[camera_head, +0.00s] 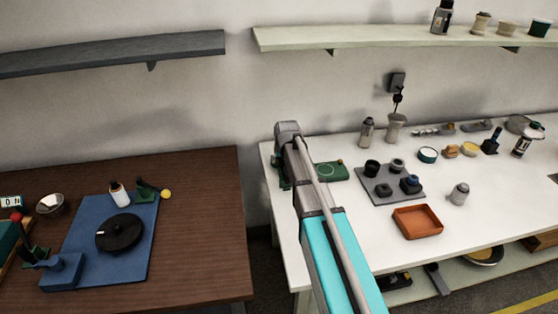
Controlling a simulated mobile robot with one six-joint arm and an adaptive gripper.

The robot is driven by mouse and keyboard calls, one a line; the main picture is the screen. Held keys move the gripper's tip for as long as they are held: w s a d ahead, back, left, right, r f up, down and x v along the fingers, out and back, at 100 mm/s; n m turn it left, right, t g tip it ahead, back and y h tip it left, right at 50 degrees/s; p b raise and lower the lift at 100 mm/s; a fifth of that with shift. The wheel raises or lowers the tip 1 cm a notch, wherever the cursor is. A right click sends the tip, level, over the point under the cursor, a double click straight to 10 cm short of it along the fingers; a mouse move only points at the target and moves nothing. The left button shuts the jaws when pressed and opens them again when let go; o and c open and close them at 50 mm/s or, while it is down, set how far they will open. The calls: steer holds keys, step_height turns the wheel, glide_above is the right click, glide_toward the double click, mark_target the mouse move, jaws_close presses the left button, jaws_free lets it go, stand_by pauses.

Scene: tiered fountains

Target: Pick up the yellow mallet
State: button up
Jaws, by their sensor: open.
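I cannot make out a yellow mallet for certain. A yellow round knob (166,194) sits at the end of a short dark rod on a small green base, at the back right of the blue mat (88,228) on the brown table. I cannot tell whether it belongs to a mallet. My arm reaches up from the bottom centre, over the left end of the white table. My gripper does not show; it may be hidden behind my arm. No gripper contact with anything shows.
A black disc (119,233) and a white bottle (119,194) are on the mat. A gap separates the tables. Shelves (120,51) hang above.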

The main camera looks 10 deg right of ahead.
steer(key=shift+b+x, duration=0.7)
steer(key=shift+x, duration=0.35)
jaws_close()
